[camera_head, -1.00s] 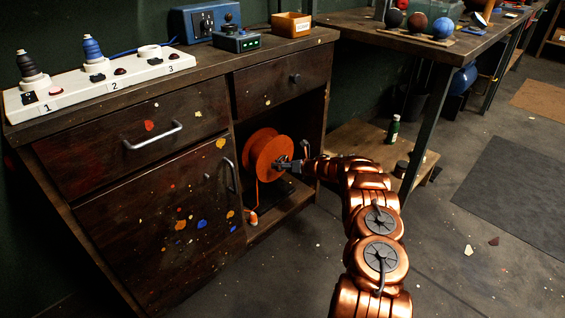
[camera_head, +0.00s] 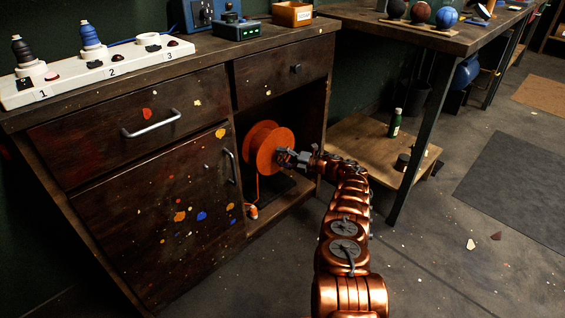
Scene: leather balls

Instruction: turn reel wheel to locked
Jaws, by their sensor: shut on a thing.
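The orange reel wheel (camera_head: 268,143) stands upright in the open compartment of the dark wooden cabinet. An orange cord hangs from it to an orange and white plug end (camera_head: 252,210) on the compartment's lower edge. My gripper (camera_head: 283,156) is at the right side of the reel's front face, with its fingers shut on the reel there. The fingers hide the exact spot they grip. I see no lock mark on the reel from here.
The cabinet door (camera_head: 150,220) with its handle is left of the compartment; a drawer (camera_head: 285,78) is above it. A low wooden shelf (camera_head: 360,150) with a green bottle (camera_head: 395,123) and a table leg (camera_head: 425,140) stand to the right. The floor in front is mostly clear.

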